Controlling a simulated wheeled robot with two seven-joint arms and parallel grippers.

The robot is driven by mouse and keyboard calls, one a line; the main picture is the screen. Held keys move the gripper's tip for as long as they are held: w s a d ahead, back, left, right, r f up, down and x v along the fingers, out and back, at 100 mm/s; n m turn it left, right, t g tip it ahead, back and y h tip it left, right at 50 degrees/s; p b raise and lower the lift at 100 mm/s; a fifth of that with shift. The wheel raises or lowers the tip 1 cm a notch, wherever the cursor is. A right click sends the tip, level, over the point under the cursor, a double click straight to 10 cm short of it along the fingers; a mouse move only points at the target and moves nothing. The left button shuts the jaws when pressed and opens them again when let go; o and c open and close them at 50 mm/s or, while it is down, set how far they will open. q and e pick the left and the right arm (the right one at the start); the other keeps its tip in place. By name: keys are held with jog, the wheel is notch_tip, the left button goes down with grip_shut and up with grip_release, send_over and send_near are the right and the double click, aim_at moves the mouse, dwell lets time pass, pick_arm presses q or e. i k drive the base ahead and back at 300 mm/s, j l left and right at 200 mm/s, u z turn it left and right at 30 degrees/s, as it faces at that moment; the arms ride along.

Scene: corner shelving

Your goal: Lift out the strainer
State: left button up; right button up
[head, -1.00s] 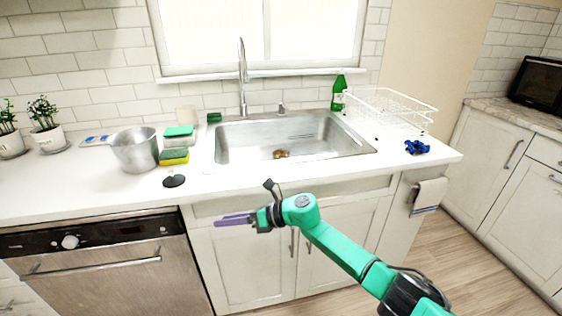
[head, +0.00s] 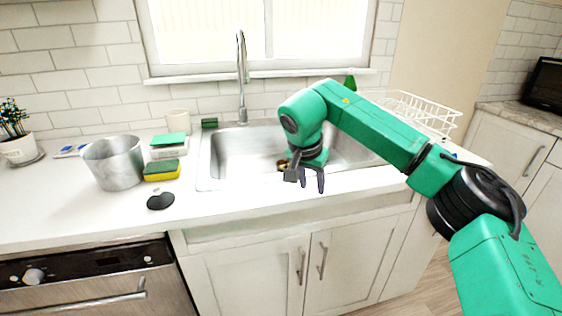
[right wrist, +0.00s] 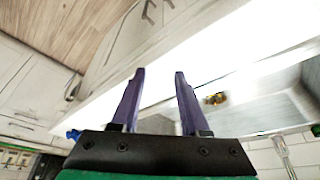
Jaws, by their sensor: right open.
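The strainer (head: 282,164) looks like a small brownish-gold piece on the sink (head: 226,158) floor. In the head view my right gripper partly covers it; in the right wrist view the strainer (right wrist: 216,98) lies to the right of the fingers. My right gripper (head: 313,186) is open and empty, its purple fingers pointing down near the sink's front rim. In the right wrist view the gripper (right wrist: 160,72) shows a clear gap between its fingers. Nothing touches the fingers. My left gripper is not in view.
The faucet (head: 242,80) rises behind the sink. Left of it stand a metal pot (head: 114,164), a yellow-green sponge (head: 162,171) and a black stopper-like piece (head: 160,200). A white dish rack (head: 425,112) is at the right, partly behind my arm.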

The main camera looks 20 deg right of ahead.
aim_at(282, 163)
jog(key=i, duration=1)
